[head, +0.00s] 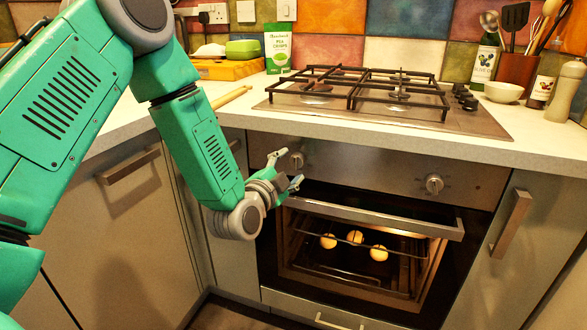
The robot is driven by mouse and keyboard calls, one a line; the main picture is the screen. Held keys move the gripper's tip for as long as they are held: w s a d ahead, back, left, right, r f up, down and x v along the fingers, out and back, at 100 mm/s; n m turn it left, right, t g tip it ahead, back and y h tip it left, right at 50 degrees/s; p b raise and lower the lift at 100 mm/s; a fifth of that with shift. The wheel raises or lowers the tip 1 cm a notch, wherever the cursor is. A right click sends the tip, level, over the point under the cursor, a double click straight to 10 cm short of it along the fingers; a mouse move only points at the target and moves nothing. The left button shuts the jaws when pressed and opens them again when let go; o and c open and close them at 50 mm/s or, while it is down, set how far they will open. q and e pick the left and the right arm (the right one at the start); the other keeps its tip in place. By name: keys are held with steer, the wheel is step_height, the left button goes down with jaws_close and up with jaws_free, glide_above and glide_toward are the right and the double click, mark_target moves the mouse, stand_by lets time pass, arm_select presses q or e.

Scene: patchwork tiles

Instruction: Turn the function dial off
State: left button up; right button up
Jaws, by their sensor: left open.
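Two round dials sit on the steel oven panel (365,171) below the worktop. The left dial (297,160) is partly beside the fingers of my left gripper, and the right dial (433,184) stands clear. I cannot tell from the markings which one is the function dial. My left gripper (285,170) is open, with its fingers pointing toward the left dial. One finger is at the dial's left and the other is lower, just below it. I cannot tell whether they touch it. My right gripper is not in view.
The oven (350,265) is lit inside, with three pale round items on a rack. Its handle bar (370,215) juts out below the dials. A gas hob (385,100) stands above. A bottle (485,60), a bowl (503,92) and a utensil pot (516,75) are at right.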

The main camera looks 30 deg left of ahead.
arm_select(q)
steer(key=shift+w, duration=0.6)
steer(key=shift+w+d+r, duration=0.1)
steer(key=shift+w+d, duration=0.1)
steer(key=shift+w, duration=0.3)
steer(key=shift+a, duration=0.2)
steer(key=c, duration=1.1)
steer(key=shift+c, duration=0.2)
